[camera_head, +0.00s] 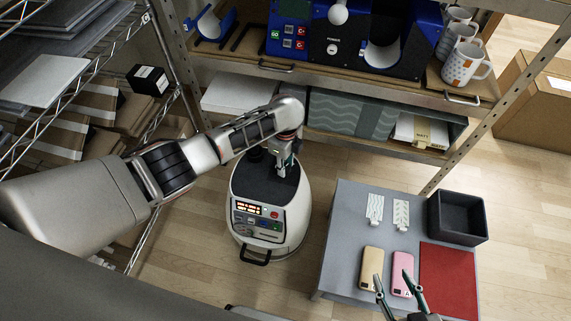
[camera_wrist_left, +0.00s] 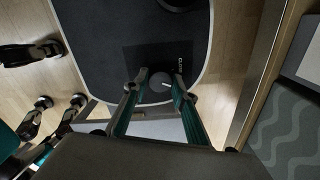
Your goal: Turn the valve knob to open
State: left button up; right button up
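A rounded white machine (camera_head: 240,200) with a black top and a lit front panel stands on the floor in the head view. My left gripper (camera_head: 285,168) points down at the back right of its top. In the left wrist view my left gripper (camera_wrist_left: 160,78) has its fingers apart over a dark square patch with small lettering. A small dark knob with a pale pointer (camera_wrist_left: 167,85) shows between the fingertips; I cannot tell whether they touch it. In the head view the left gripper hides the knob. My right gripper (camera_head: 396,283) is open over the grey table's front.
A grey table (camera_head: 340,220) holds a yellow phone (camera_head: 371,266), a pink phone (camera_head: 403,273), two white slotted pieces, a dark bin (camera_head: 457,217) and a red mat (camera_head: 450,280). A shelf behind bears a blue machine (camera_head: 350,45) and mugs (camera_head: 466,65). A wire rack stands left.

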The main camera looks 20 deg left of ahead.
pick_arm(q)
jog(key=shift+o, duration=0.9)
jog(key=shift+f, duration=0.1)
jog(key=shift+r, duration=0.4)
notch_tip(320, 180, up, 11)
jog(key=shift+r, duration=0.15)
